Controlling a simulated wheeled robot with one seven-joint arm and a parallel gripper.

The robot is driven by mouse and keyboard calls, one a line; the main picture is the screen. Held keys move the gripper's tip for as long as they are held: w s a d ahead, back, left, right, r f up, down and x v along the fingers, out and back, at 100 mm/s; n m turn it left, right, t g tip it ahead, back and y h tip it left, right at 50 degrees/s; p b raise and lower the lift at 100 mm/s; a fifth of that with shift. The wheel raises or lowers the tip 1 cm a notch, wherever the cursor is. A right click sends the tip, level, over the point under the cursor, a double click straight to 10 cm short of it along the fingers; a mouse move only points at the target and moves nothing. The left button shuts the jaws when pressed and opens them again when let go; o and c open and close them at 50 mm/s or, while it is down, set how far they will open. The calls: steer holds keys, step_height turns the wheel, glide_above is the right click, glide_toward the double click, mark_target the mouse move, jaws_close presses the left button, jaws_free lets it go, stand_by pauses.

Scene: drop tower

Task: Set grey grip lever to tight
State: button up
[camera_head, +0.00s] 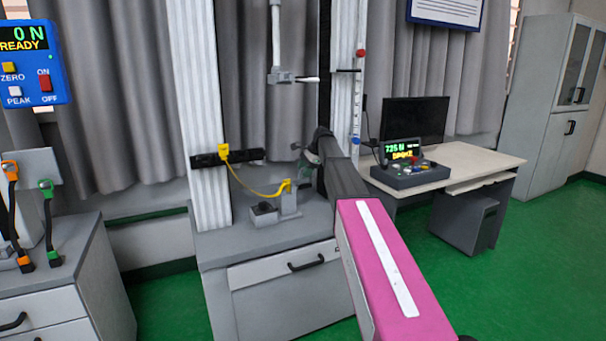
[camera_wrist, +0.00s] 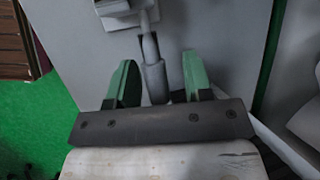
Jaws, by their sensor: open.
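In the wrist view, a grey rod-shaped handle (camera_wrist: 154,82) lies between the two green fingers of my gripper (camera_wrist: 158,68). It joins a light grey block at the top edge. The fingers are apart, with visible space on both sides of the handle. I cannot tell from here which setting the lever is in. In the head view, my gripper (camera_head: 308,158) is at the end of the dark arm, above the bench and partly hidden by my wrist. An upper grip (camera_head: 281,76) with a short side handle hangs from a rod well above my gripper.
A grey bench (camera_head: 240,252) carries white columns, a small block with a yellow cable (camera_head: 262,193) and a dark bar. A desk (camera_head: 462,165) with a control box (camera_head: 409,170) stands right. A blue force display (camera_head: 34,65) and tools on a cabinet are at left.

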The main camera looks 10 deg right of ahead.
steer(key=v, duration=0.9)
